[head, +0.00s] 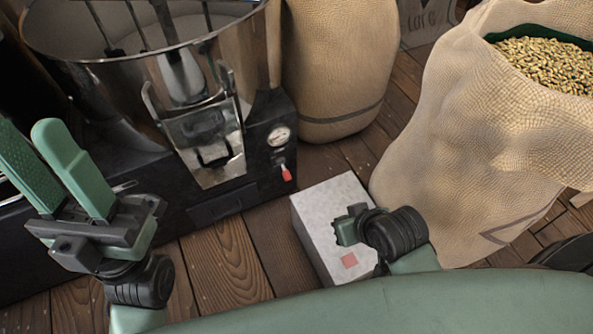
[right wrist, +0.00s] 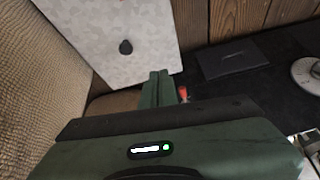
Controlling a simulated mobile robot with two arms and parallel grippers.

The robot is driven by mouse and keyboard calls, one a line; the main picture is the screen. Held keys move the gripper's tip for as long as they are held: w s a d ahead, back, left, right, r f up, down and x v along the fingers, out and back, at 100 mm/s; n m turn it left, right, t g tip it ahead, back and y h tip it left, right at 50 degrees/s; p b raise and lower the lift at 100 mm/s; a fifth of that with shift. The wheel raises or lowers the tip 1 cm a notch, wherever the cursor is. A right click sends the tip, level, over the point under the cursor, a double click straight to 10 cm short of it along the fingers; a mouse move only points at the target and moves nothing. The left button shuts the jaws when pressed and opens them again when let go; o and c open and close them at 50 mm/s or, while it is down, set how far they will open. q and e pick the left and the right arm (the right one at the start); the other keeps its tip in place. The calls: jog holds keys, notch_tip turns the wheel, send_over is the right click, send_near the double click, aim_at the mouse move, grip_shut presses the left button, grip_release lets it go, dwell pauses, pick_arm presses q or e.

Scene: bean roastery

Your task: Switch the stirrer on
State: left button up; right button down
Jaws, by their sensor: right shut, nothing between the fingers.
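The roaster's cooling pan (head: 130,45) is a big round metal drum with stirrer arms inside, at the upper left of the head view. On its black base (head: 265,150) sits a small lever with a red tip (head: 286,174), below a round gauge (head: 280,136). The lever points downward. In the right wrist view the red tip (right wrist: 183,92) shows just right of my right gripper's fingers (right wrist: 158,88), which are shut and empty. In the head view my right gripper (head: 347,225) is over the pale box. My left gripper (head: 25,128) is open and empty at the left.
A pale speckled box (head: 325,198) with a red square stands on the plank floor right of the base. A full burlap sack (head: 340,60) stands behind, and an open sack of beans (head: 470,130) at the right. Bare floor (head: 225,260) lies before the base.

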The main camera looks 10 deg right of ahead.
jog(key=w+f+m+g, duration=0.1)
jog(key=w+f+m, duration=0.1)
jog(key=f, duration=0.1)
jog(key=w+d+f+m+g+y, duration=0.1)
jog(key=w+f+m, duration=0.1)
jog(key=w, duration=0.1)
jog(key=w+f+m, duration=0.2)
jog(key=f, duration=0.1)
jog(key=shift+w+d+f+g+y, duration=0.15)
jog(key=shift+w+f+g+y, duration=0.1)
jog(key=shift+f+g+y, duration=0.15)
jog(key=w+m, duration=0.1)
jog(key=w, duration=0.1)
jog(key=w+m+y, duration=0.1)
jog(key=w+m, duration=0.1)
jog(key=w, duration=0.1)
jog(key=w+m, duration=0.1)
jog(key=w, duration=0.1)
jog(key=shift+w+d+f+y, duration=0.3)
jog(key=shift+f, duration=0.05)
jog(key=w+r+m+t+y, duration=0.1)
jog(key=w+m, duration=0.4)
jog(key=w, duration=0.2)
jog(key=shift+w+d+r+m+y, duration=0.3)
jog(key=shift+w+d, duration=0.05)
jog(key=shift+d, duration=0.05)
